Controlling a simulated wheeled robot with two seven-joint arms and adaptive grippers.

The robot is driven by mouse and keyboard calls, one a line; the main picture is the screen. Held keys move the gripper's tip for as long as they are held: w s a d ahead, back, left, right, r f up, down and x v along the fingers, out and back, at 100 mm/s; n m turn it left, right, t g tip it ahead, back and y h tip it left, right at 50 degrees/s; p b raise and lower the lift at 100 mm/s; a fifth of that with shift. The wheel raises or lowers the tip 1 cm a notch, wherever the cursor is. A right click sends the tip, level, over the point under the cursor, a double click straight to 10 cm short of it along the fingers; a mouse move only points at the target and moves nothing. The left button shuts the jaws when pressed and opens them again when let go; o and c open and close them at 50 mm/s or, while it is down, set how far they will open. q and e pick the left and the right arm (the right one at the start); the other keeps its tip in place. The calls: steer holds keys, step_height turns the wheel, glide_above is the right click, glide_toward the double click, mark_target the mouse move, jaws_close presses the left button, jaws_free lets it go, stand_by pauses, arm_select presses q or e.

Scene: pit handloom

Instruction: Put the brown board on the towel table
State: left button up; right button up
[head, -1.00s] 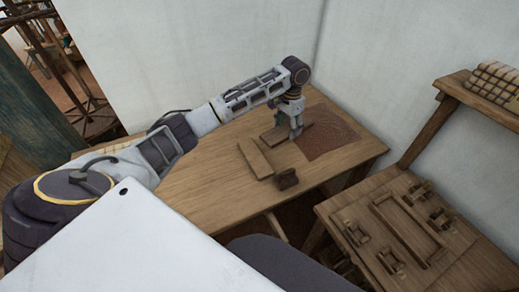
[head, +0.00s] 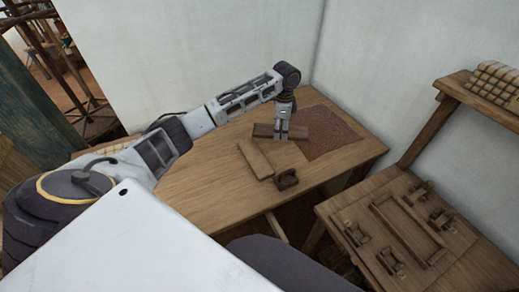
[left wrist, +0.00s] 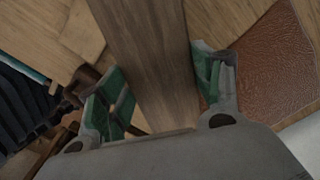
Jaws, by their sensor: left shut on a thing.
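The brown board (head: 263,130) is a dark, narrow plank at the mat's left edge on the wooden table (head: 215,185). My left gripper (head: 282,138) points down and is shut on it near its middle. In the left wrist view the board (left wrist: 152,45) runs between the two green-padded fingers of the gripper (left wrist: 160,90). Whether it touches the table or is slightly raised, I cannot tell. My right gripper is not in view. I cannot tell which surface is the towel table.
A paler board (head: 255,160) and a small dark wooden block (head: 287,180) lie close in front. A reddish-brown mat (head: 330,138) lies at right. A lower bench (head: 400,225) holds wooden fittings; a shelf (head: 450,85) carries pale rolls (head: 497,80). The table's left front is clear.

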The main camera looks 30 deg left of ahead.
arm_select(q)
steer(key=m, duration=0.5)
steer(key=shift+s+a+f, duration=0.1)
steer(key=shift+a, duration=0.05)
steer(key=m, duration=0.6)
steer(key=shift+m, duration=0.3)
glide_above(278, 151)
steer(key=shift+f, duration=2.55)
steer(key=shift+f, duration=2.5)
